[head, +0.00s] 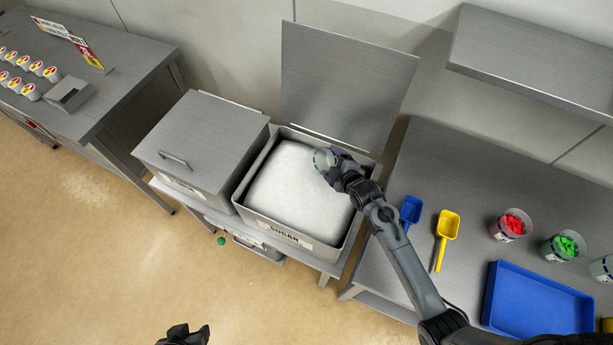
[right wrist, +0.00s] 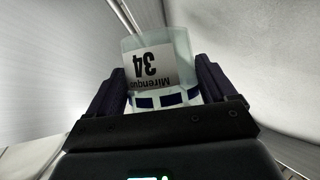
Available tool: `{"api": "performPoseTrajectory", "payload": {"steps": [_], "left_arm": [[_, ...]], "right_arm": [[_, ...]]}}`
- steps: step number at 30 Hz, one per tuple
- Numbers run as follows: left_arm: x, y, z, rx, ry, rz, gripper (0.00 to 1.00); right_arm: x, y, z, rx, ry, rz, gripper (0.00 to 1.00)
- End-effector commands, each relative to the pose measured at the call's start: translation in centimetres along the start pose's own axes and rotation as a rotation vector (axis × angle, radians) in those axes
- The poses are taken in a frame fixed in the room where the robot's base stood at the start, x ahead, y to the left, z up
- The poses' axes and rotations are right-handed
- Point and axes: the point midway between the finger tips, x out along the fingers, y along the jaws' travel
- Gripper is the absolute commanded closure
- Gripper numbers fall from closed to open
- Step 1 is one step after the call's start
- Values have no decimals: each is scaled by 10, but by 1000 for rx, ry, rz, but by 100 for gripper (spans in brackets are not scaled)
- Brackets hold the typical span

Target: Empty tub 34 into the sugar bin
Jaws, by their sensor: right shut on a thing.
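The sugar bin (head: 243,205) is a grey bin labelled SUGAR, heaped with white sugar (head: 298,190), its lid (head: 345,80) raised behind it. Tub 34 (head: 322,159) is a small pale, translucent tub above the back right part of the sugar. My right gripper (head: 335,165) is shut on it. In the right wrist view, tub 34 (right wrist: 150,65) sits between both fingers, and its label, with "34", reads upside down. Its inside is hidden, so I cannot tell whether anything is in it. My left gripper (head: 185,335) shows dark at the bottom edge, its fingers unclear.
A second bin with a closed lid (head: 195,140) stands left of the sugar bin. The right table holds a blue scoop (head: 410,212), a yellow scoop (head: 447,228), tubs of red (head: 511,226) and green (head: 564,246) pieces, and a blue tray (head: 535,300). A shelf (head: 540,55) hangs above.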

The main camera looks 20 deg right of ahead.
Motion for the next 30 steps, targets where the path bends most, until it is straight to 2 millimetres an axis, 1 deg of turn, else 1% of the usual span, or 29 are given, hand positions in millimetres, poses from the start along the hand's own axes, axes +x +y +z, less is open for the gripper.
{"api": "performPoseTrajectory", "payload": {"steps": [1,6,9,10,13,15,18,21,24,30], "left_arm": [[-15,-1,-4,1,-2,-1,62],[-36,-2,-11,6,-2,-5,62],[-46,-4,-14,10,-2,-8,62],[-41,-4,-13,11,0,-8,62],[-39,-4,-12,13,0,-10,62],[-45,-4,-13,13,-7,-10,62],[-49,-4,-14,12,-7,-10,62],[-59,-4,-18,11,-5,-8,62],[-64,-4,-20,8,-2,-6,62],[-58,-2,-18,1,-1,-1,62]], "right_arm": [[-4,10,-4,32,9,-15,52],[-6,16,-3,166,47,-78,52],[-6,18,0,249,72,-118,52],[-1,14,6,274,79,-131,52],[4,13,17,362,105,-172,52],[2,22,18,422,126,-199,52],[3,29,23,508,151,-240,52],[-2,41,21,580,174,-275,52],[-4,48,22,642,192,-305,52],[-3,52,27,746,223,-356,52]]}}
